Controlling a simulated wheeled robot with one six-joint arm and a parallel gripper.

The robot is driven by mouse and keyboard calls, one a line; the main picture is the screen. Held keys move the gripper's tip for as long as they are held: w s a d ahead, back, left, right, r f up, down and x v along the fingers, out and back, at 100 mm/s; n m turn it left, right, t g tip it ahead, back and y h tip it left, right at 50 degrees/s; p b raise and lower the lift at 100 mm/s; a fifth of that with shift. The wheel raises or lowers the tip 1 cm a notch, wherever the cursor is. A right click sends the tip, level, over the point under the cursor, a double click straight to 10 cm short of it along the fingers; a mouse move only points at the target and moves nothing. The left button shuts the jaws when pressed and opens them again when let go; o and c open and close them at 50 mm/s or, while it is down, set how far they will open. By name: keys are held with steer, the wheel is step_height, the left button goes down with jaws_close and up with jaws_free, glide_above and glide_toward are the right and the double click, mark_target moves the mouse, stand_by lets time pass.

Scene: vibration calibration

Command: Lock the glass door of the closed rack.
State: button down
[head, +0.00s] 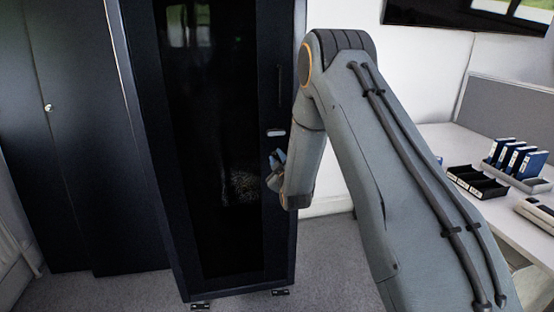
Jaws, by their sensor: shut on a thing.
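The rack (281,235) is a tall dark cabinet left of centre in the head view, with its glass door (205,130) closed. A slim dark vertical handle (279,86) is on the right of the door frame. A small pale fitting (275,132), perhaps the lock, sits below it. My gripper (274,166) is just below this fitting, close in front of the door's right edge. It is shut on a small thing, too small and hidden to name. I cannot tell whether it touches the door.
Dark cabinets with a round knob (47,107) stand at the left. At the right, a white desk (450,142) holds blue binders (508,157) and black trays (477,183). A screen (450,14) hangs above. Grey carpet (330,265) is clear before the rack.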

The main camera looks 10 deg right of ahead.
steer(key=c, duration=1.5)
jaws_free()
steer(key=shift+c, duration=0.2)
steer(key=s+b, duration=0.1)
steer(key=s, duration=0.7)
steer(key=s+m+g, duration=0.9)
steer(key=s+g, duration=0.8)
steer(key=s, duration=2.4)
steer(key=shift+a+f+g, duration=0.25)
steer(key=shift+f+g, duration=0.1)
steer(key=shift+g, duration=0.05)
